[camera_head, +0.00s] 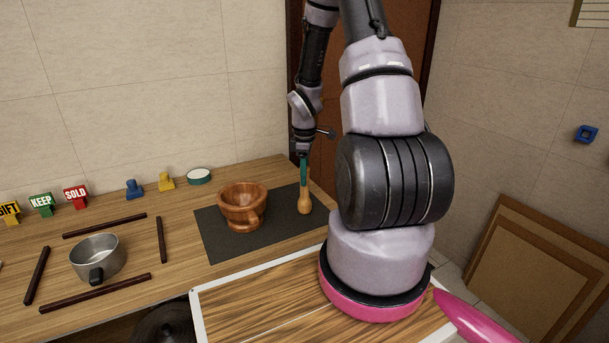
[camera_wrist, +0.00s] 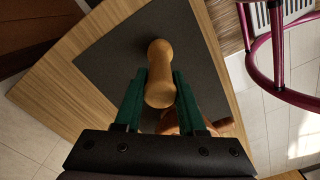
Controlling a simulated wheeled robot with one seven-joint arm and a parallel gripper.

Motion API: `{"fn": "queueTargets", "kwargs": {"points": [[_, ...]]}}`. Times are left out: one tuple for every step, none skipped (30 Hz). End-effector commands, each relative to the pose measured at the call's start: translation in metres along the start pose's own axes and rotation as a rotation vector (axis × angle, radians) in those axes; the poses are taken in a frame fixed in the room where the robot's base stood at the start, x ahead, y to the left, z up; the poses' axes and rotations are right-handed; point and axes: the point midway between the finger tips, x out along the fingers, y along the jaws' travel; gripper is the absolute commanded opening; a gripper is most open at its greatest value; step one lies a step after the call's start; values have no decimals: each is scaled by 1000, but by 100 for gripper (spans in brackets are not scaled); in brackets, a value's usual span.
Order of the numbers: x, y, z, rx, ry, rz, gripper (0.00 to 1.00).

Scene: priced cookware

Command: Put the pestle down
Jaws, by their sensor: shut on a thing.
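The pestle (camera_head: 305,195) is light wood with a rounded lower end. It hangs upright over the right part of the dark mat (camera_head: 215,243), and I cannot tell whether its lower end touches the mat. My gripper (camera_head: 304,162) is shut on the pestle's upper part. In the wrist view the pestle (camera_wrist: 160,75) stands between the green fingers of my gripper (camera_wrist: 160,95), with the mat (camera_wrist: 110,60) behind it. The brown wooden mortar (camera_head: 243,205) stands on the mat left of the pestle. In the wrist view it is mostly hidden behind my gripper.
A steel pot (camera_head: 96,255) stands among dark wooden strips on the left. KEEP (camera_head: 41,204) and SOLD (camera_head: 76,196) blocks, blue (camera_head: 134,189) and yellow (camera_head: 166,181) pieces and a round tin (camera_head: 199,177) line the back. The mat's front strip is bare.

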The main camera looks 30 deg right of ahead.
Motion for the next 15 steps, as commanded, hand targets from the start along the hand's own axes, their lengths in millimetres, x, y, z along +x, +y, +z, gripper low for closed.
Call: {"fn": "queueTargets", "kwargs": {"points": [[1,0,0,0,0,0,0],[2,0,0,0,0,-1,0],[3,0,0,0,0,-1,43],[3,0,0,0,0,0,55],[3,0,0,0,0,0,66],[3,0,0,0,0,0,69],[3,0,0,0,0,0,69],[3,0,0,0,0,0,69],[2,0,0,0,0,0,69],[2,0,0,0,0,0,69],[2,0,0,0,0,0,69],[2,0,0,0,0,0,69],[2,0,0,0,0,0,69],[2,0,0,0,0,0,69],[1,0,0,0,0,0,69]]}}
